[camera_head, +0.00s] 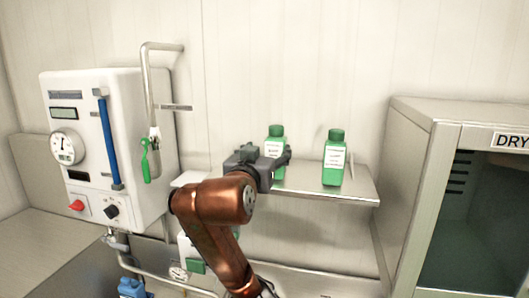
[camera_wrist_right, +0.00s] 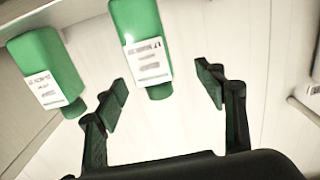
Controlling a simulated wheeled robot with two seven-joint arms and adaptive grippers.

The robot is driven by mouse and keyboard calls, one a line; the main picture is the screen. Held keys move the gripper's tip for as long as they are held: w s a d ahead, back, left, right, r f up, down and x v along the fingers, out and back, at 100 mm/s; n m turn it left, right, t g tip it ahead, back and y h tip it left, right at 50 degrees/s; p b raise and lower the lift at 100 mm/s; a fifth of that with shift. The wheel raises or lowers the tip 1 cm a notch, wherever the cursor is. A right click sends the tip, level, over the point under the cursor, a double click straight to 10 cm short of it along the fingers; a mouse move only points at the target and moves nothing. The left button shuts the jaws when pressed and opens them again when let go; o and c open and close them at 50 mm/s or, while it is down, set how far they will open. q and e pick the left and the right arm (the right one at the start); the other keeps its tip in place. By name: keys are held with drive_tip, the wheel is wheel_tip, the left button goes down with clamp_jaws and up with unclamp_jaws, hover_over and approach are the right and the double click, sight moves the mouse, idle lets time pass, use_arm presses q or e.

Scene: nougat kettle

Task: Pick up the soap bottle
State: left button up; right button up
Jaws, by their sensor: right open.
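Two green bottles with green caps and white labels stand on a metal shelf (camera_head: 315,189). The left bottle (camera_head: 277,132) is partly hidden behind my right gripper (camera_head: 268,158); the right bottle (camera_head: 334,160) stands clear beside it. In the right wrist view the nearer bottle (camera_wrist_right: 138,20) appears cap-down, in line with the space between the fingers of my open right gripper (camera_wrist_right: 163,78). The fingers look apart from it, and nothing is held. The other bottle (camera_wrist_right: 42,65) is outside the fingers, to the left. The labels are too blurred to read. My left gripper is not in view.
A white control box (camera_head: 92,150) with a gauge and a bent pipe (camera_head: 147,85) is on the wall at left. A metal drying cabinet (camera_head: 408,190) stands at right. A partly hidden white-and-green item (camera_head: 195,267) and a blue item (camera_head: 130,288) are below.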

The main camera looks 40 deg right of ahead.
sight(273, 141)
drive_tip(key=shift+w+d+r+p, duration=0.1)
drive_tip(key=shift+d+r+p, duration=0.2)
drive_tip(key=shift+d, duration=0.35)
drive_tip(key=shift+w+d+r+p, duration=0.1)
drive_tip(key=shift+d+p, duration=0.25)
drive_tip(key=shift+d, duration=0.25)
drive_tip(key=shift+w+d+r+p, duration=0.3)
drive_tip(key=shift+w+d+p, duration=0.45)
drive_tip(key=shift+w+p, duration=0.1)
drive_tip(key=shift+p+x, duration=0.35)
drive_tip(key=shift+x, duration=0.7)
drive_tip(key=shift+s+d+f, duration=0.1)
drive_tip(key=shift+d+f, duration=0.1)
drive_tip(key=shift+f, duration=0.05)
drive_tip(key=shift+a, duration=0.25)
drive_tip(key=shift+c, duration=1.3)
drive_tip(key=c, duration=0.6)
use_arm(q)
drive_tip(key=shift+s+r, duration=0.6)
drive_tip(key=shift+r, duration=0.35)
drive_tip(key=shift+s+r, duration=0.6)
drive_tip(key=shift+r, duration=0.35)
use_arm(e)
drive_tip(key=c, duration=0.8)
